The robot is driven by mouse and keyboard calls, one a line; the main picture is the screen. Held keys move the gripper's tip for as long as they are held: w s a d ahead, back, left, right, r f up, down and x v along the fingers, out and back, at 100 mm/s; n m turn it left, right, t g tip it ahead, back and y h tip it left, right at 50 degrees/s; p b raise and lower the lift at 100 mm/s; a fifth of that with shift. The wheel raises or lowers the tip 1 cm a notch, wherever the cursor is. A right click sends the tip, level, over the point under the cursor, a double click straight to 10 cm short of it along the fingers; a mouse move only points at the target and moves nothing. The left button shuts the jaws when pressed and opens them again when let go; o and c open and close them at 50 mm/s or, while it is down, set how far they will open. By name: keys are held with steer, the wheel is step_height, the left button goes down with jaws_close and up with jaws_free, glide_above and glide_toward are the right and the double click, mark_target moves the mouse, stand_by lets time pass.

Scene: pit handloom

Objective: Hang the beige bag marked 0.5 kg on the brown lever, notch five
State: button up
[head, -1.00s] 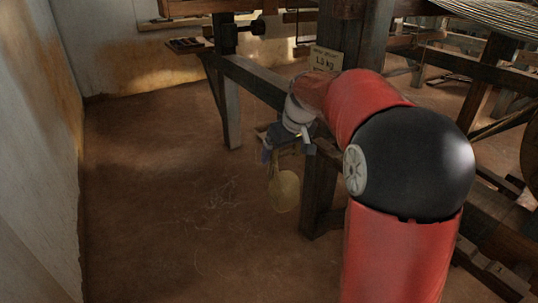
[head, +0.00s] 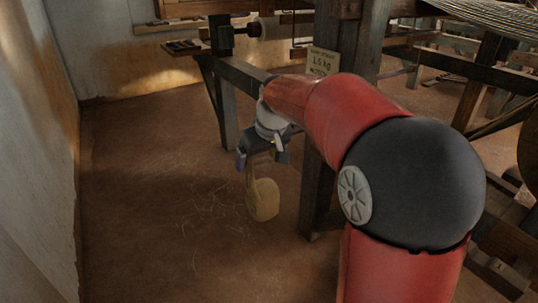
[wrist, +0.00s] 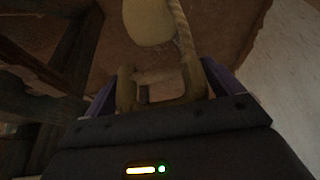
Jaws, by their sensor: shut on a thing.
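A beige bag (head: 264,201) hangs below my gripper (head: 261,158) in the head view, clear of the floor. In the wrist view the bag (wrist: 149,22) shows at the top, with a rope (wrist: 182,32) beside it. My gripper (wrist: 160,92) is shut on the bag's pale wooden hanger between its fingers. No weight mark on the bag can be read. I cannot make out the brown lever or its notches; my arm covers part of the loom frame.
A card (head: 322,62) reading 1.5 kg, with a smaller line below, is on a wooden post. A dark loom beam (head: 243,76) runs behind my arm. A small tray (head: 184,46) sits at the back. The brown floor at left is clear, up to the wall (head: 40,130).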

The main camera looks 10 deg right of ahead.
steer(key=s+a, duration=0.2)
steer(key=a, duration=0.5)
steer(key=shift+s+a+r, duration=0.2)
steer(key=shift+a+r, duration=0.1)
steer(key=shift+r, duration=0.15)
stand_by(0.4)
steer(key=shift+f, duration=0.1)
stand_by(0.4)
